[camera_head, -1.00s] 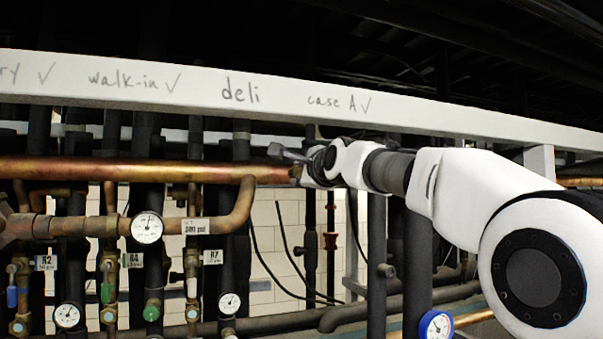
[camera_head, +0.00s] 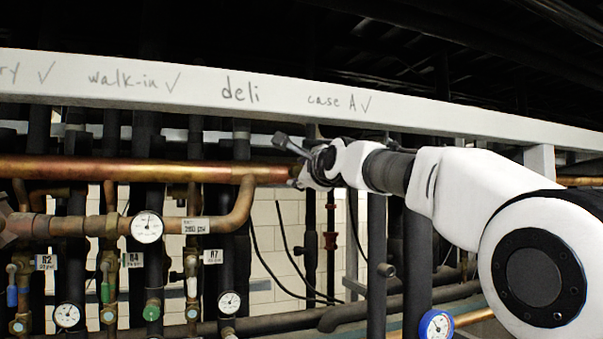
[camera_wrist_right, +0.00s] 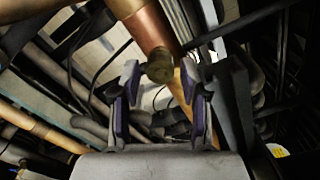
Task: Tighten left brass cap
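My right gripper (camera_head: 292,147) is at the right end of the thick horizontal copper pipe (camera_head: 130,170) in the head view. In the right wrist view the gripper (camera_wrist_right: 159,80) is open, with one dark, purple-edged finger on each side. There is a visible gap between the cap and each finger; depth is hard to judge. The cap cannot be made out in the head view, where the gripper covers that area. My left gripper is not in view.
A white beam (camera_head: 200,95) with handwritten labels runs just above my right arm. Below left are thinner copper pipes, valves and gauges, one gauge (camera_head: 147,227) near the bent pipe. Dark vertical pipes (camera_head: 377,265) stand below my arm. A blue-rimmed gauge (camera_head: 436,325) sits low right.

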